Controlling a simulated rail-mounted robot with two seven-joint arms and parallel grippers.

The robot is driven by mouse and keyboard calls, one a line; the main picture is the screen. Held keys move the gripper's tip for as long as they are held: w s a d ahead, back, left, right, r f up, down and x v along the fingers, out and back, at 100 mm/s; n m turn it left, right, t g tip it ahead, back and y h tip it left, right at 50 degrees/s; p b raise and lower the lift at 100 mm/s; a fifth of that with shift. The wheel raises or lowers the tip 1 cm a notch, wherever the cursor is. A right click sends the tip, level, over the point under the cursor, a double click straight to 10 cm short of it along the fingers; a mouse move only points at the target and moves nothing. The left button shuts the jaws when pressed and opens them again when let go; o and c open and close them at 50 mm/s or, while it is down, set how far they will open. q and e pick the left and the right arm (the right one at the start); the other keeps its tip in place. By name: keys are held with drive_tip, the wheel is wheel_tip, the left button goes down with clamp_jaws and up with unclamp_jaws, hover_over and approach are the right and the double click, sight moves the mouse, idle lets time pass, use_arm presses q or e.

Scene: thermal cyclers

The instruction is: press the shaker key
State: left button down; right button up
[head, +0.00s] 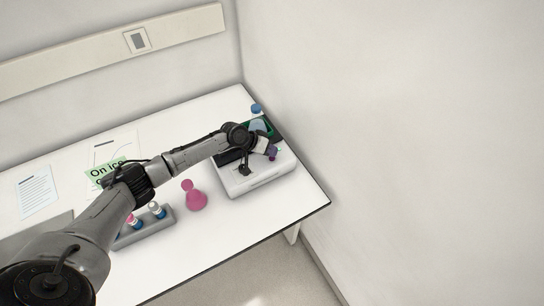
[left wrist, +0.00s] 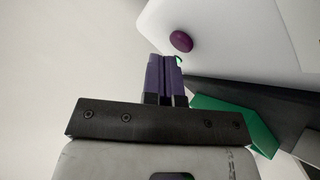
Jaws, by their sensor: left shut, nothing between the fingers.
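The shaker (head: 258,183) is a white box with a dark top, near the right end of the bench. In the left wrist view its white casing (left wrist: 230,30) fills the upper right, and a round purple key (left wrist: 181,41) sits on it. My left gripper (head: 272,154) is over the shaker, with its purple fingers shut and empty. In the left wrist view the fingertips (left wrist: 165,60) are just below the key in the picture; I cannot tell whether they touch the casing. In the head view the key is not clearly visible. My right gripper is not in view.
A green tray (head: 262,126) lies behind the gripper, and green also shows in the left wrist view (left wrist: 235,119). A blue object (head: 256,108) stands at the back corner. A pink flask (head: 196,199) and a grey tube rack (head: 165,224) stand left. A wall bounds the right.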

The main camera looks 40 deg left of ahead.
use_arm(q)
wheel_tip(320, 180, up, 4)
drive_tip(key=p, duration=0.3)
drive_tip(key=shift+r+p, duration=0.1)
drive_tip(key=shift+p, duration=0.2)
drive_tip(key=shift+r+p, duration=0.85)
drive_tip(key=shift+r, duration=0.1)
drive_tip(key=shift+f, duration=0.1)
